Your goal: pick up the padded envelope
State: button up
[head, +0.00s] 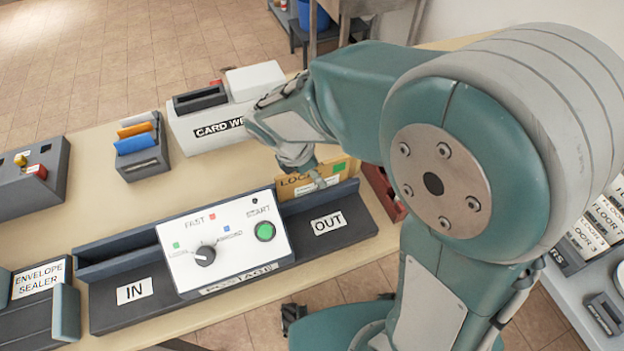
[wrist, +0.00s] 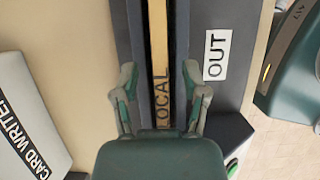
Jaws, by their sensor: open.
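A tan padded envelope (head: 290,190) marked LOCAL stands on edge in the OUT side of the postage machine, with a green mark near its right end in the head view. The wrist view shows the envelope (wrist: 159,45) edge-on as a narrow strip in the dark slot. My gripper (wrist: 165,85) is open, with one finger on each side of the strip.
The postage machine (head: 190,262) has a knob and a green START button. The card writer (head: 215,122) stands close behind my gripper. A tray of coloured cards (head: 143,160) and an envelope sealer (head: 40,280) are to the left. A reddish tray (head: 383,192) lies right of the envelope.

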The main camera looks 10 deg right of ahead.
jog(key=shift+d, duration=0.15)
jog(key=shift+f, duration=0.2)
dwell(0.3)
grip_shut()
